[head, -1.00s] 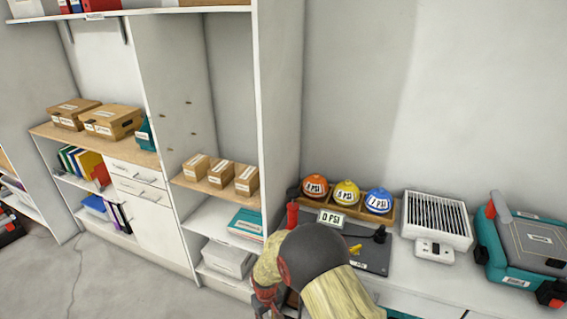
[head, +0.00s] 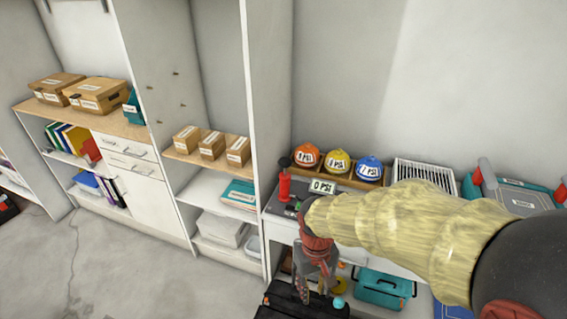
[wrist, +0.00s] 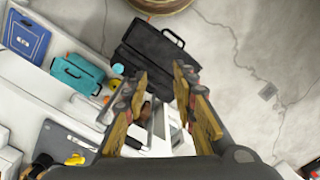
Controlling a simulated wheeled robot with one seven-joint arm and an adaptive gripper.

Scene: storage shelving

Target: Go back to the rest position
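My gripper (head: 318,290) hangs low in front of the white workbench (head: 285,229) in the head view, pointing down, with my arm reaching in from the right edge. In the wrist view its two fingers (wrist: 158,82) stand apart with a gap between them. Nothing is held between them. A black case (wrist: 150,50) with a handle lies beyond the fingertips. In the head view the black case (head: 285,303) shows below and beside the gripper. My arm hides part of the bench top.
Orange, yellow and blue domes (head: 369,169) with PSI labels sit in a wooden rack at the bench's back. A teal toolbox (head: 383,289) is below the bench. Shelves with cardboard boxes (head: 99,95) stand left. Open concrete floor (head: 110,275) lies at front left.

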